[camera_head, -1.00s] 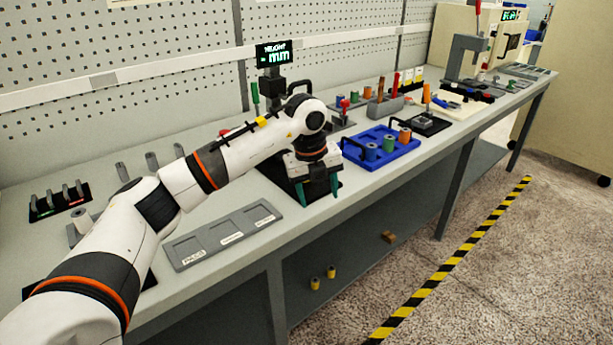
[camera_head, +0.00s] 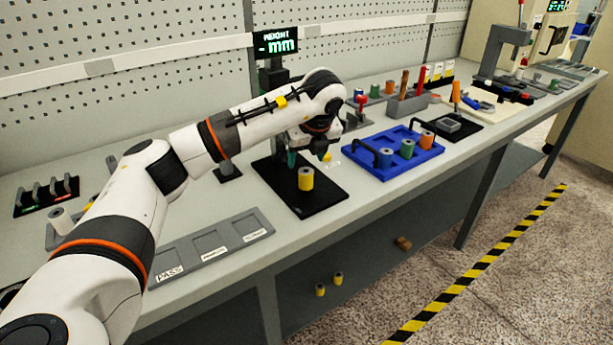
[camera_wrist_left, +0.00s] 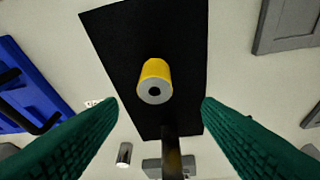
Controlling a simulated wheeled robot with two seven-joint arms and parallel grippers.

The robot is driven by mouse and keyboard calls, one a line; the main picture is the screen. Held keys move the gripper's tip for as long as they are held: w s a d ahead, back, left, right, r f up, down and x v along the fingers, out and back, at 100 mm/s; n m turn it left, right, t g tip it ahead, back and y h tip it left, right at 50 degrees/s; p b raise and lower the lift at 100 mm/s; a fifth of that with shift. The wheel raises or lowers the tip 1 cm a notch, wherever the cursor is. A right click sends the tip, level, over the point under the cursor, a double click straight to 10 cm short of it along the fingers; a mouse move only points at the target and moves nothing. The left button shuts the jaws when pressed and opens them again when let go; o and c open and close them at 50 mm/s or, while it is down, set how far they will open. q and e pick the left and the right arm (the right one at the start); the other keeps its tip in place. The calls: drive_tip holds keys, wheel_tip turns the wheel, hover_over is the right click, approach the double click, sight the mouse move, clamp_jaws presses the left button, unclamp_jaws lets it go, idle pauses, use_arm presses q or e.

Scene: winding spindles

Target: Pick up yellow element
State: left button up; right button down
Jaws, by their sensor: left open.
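The yellow element (camera_head: 306,180), a short spool with a hole in its end, stands upright on the black base plate (camera_head: 328,196) of the height gauge. It also shows in the left wrist view (camera_wrist_left: 157,72), seen almost end-on against the black plate. My left gripper (camera_head: 309,158) is open, with green fingers, just behind and above the yellow element in the head view. My right gripper is not in view.
The height display (camera_head: 276,42) stands behind the plate. A blue tray (camera_head: 372,172) with spools and handles is to the right. A grey labelled tray (camera_head: 211,246) lies to the left front. Small yellow spools (camera_head: 338,278) are below the bench.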

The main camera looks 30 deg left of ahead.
sight(306, 170)
use_arm(q)
drive_tip(key=shift+w+a+f, duration=0.1)
drive_tip(key=shift+w+f, duration=0.05)
drive_tip(key=shift+f, duration=0.25)
drive_tip(key=x, duration=0.2)
drive_tip(key=p+x, duration=0.1)
drive_tip(key=x, duration=0.2)
drive_tip(key=shift+d, duration=0.25)
drive_tip(key=shift+w+f, duration=0.1)
drive_tip(key=shift+f, duration=0.25)
drive_tip(key=c, duration=1)
drive_tip(key=shift+c, duration=0.3)
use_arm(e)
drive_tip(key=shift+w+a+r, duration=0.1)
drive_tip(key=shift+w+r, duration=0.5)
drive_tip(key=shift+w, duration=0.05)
use_arm(q)
drive_tip(key=shift+r, duration=0.15)
